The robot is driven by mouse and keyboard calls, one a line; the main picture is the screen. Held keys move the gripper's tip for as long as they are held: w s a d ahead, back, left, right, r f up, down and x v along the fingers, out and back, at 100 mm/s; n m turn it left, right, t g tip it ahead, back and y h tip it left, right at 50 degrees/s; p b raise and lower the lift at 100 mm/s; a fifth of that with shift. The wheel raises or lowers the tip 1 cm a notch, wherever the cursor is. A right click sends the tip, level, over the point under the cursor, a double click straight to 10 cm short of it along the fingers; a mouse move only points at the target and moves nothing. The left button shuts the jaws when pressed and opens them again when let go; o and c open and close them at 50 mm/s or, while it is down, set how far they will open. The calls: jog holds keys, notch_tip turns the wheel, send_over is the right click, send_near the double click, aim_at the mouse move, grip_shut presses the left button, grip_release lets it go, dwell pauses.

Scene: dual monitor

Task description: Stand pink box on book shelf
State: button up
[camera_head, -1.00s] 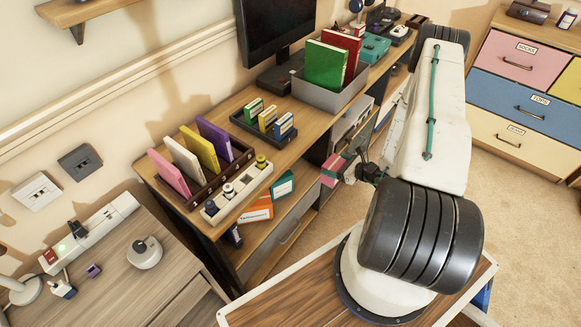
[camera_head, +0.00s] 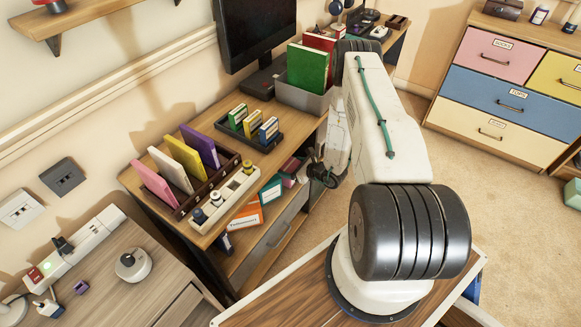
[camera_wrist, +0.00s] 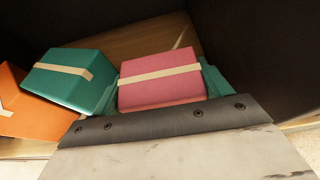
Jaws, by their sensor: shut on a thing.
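The pink box (camera_wrist: 160,78), with a cream band, is between the green fingers of my gripper (camera_wrist: 168,84) in the wrist view. My gripper is shut on it. In the head view the pink box (camera_head: 290,166) is at the open shelf under the desk top, partly in shadow, right of the teal box. The shelf (camera_wrist: 150,44) shows as a wooden floor between dark walls in the wrist view. A teal box (camera_wrist: 70,78) with a cream band stands close left of the pink box. An orange box (camera_wrist: 22,112) is further left. I cannot tell whether the pink box touches the shelf floor.
A dark side wall (camera_wrist: 255,50) rises on the right in the wrist view. A drawer (camera_head: 275,232) lies below. Bare shelf floor shows behind the boxes.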

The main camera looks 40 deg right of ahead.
jog(key=o, duration=0.8)
jog(key=shift+f, duration=0.15)
jog(key=shift+s+d+r, duration=0.1)
jog(key=shift+s+r, duration=0.05)
jog(key=shift+r, duration=0.1)
jog(key=v, duration=1.1)
jog(key=shift+s+r, duration=0.1)
jog(key=shift+s, duration=0.25)
